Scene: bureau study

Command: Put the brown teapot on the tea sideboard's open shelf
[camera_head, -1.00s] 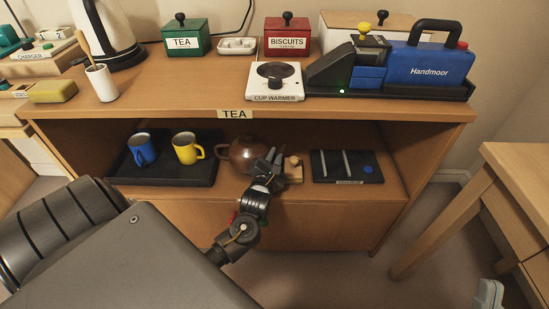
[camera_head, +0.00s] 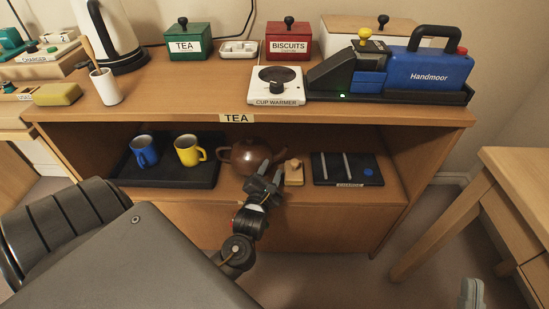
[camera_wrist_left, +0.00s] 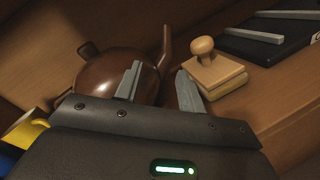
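The brown teapot (camera_head: 243,156) stands upright on the sideboard's open shelf (camera_head: 300,190), between the black tray with mugs and a small wooden-knobbed block. It also shows in the left wrist view (camera_wrist_left: 105,75), partly hidden by a finger. My left gripper (camera_head: 271,176) is in front of the teapot's right side, low over the shelf's front. In the left wrist view its fingers (camera_wrist_left: 159,82) are apart with nothing gripped between them; the left finger overlaps the teapot in the picture, and contact cannot be told. A grey tip of my right gripper (camera_head: 472,294) shows at the lower right edge.
The wooden-knobbed block (camera_head: 294,173) and a black charger pad (camera_head: 347,168) are right of the teapot. The black tray (camera_head: 200,178) holds a blue mug (camera_head: 144,150) and a yellow mug (camera_head: 188,150). The sideboard top (camera_head: 190,88) overhangs the shelf. A wooden desk (camera_head: 510,190) stands right.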

